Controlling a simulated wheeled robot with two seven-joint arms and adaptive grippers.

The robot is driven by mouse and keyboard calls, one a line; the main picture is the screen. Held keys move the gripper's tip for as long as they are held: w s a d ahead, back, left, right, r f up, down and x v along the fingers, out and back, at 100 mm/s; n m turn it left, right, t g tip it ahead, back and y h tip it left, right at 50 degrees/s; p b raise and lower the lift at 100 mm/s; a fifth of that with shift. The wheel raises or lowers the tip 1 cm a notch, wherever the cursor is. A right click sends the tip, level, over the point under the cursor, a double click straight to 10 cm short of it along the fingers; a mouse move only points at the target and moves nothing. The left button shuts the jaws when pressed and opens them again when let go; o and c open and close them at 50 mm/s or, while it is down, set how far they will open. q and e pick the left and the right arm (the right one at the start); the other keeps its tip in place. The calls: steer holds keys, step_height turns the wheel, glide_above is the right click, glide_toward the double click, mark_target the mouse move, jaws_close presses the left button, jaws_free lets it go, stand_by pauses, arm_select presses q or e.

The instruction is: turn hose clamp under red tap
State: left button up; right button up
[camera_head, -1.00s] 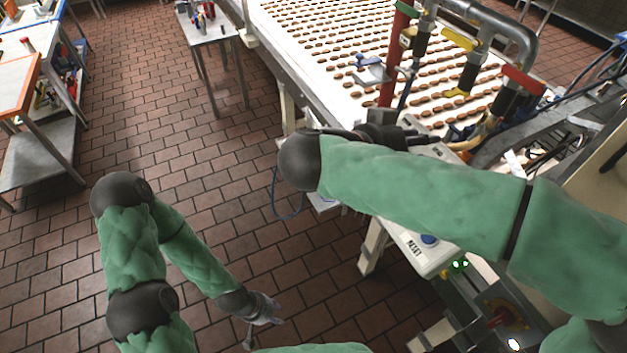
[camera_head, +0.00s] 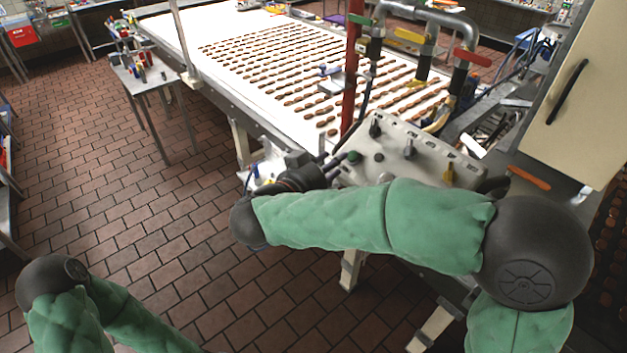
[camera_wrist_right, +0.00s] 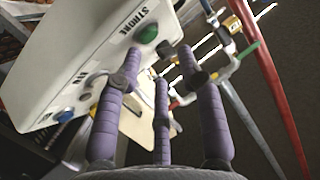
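The red tap (camera_head: 472,57) is the right one of several coloured tap handles on the grey pipes in the head view. A dark hose fitting (camera_head: 459,80) hangs below it. The hose clamp is too small to pick out with certainty. My right gripper (camera_head: 338,163) is at the near left end of the pale control box, left of and nearer than the red tap, and apart from it. In the right wrist view its purple fingers (camera_wrist_right: 160,58) are spread, with nothing seen held. My left gripper is out of view; only that arm's elbow shows at lower left.
The control box (camera_head: 425,153) with dark knobs stands between my right arm and the taps. A red post (camera_head: 352,75) rises left of the taps. The conveyor (camera_head: 185,35) carries rows of brown biscuits. A cream cabinet (camera_head: 580,110) stands at right.

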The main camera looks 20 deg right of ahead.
steer(key=shift+w+a+f+n+t+b, duration=0.15)
steer(key=shift+w+a+f, duration=0.15)
steer(key=shift+f, duration=0.3)
steer(key=shift+w+a+f+n+t+b, duration=0.15)
steer(key=shift+w+f, duration=0.2)
steer(key=shift+f, duration=0.25)
